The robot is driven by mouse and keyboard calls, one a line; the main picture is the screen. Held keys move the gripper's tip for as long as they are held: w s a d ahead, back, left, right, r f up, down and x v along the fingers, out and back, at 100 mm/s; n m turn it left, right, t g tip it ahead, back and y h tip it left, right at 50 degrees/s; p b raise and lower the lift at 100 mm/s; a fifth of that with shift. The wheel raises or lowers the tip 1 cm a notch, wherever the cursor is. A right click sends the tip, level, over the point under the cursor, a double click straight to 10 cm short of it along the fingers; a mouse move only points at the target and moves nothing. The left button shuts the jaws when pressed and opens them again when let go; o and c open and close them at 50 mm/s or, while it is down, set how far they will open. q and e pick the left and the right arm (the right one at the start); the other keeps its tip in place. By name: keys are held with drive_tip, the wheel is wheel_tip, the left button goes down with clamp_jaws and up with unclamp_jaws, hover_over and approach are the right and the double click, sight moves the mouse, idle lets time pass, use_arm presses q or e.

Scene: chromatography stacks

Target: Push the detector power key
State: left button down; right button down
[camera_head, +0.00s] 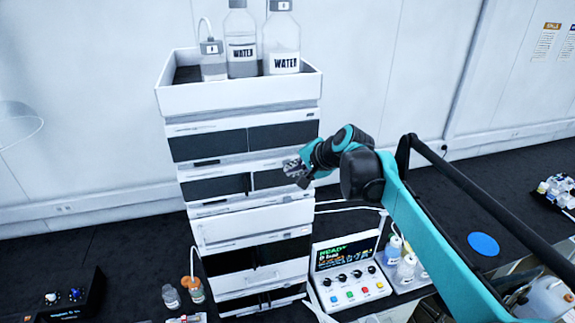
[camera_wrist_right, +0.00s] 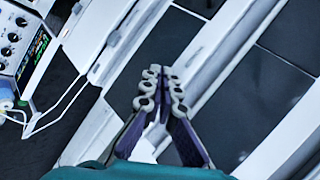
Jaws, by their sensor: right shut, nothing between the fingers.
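A white chromatography stack (camera_head: 255,225) with dark front panels stands left of centre in the head view. My right gripper (camera_head: 292,170) is shut and empty, with its fingertips in front of the stack's right side, at the height of the upper modules. The detector power key is too small to make out or is hidden. My left gripper is not in view.
A tray (camera_head: 240,95) on top of the stack holds glass bottles, two labelled water. A control box (camera_head: 350,272) with knobs and coloured buttons stands right of the stack, beside small vials (camera_head: 405,268). A dark device (camera_head: 75,300) sits at the lower left.

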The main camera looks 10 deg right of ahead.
drive_tip(key=shift+w, duration=0.6)
idle(0.7)
drive_tip(key=shift+s, duration=1)
drive_tip(key=s, duration=0.6)
drive_tip(key=shift+p, duration=0.4)
drive_tip(key=shift+d, duration=0.1)
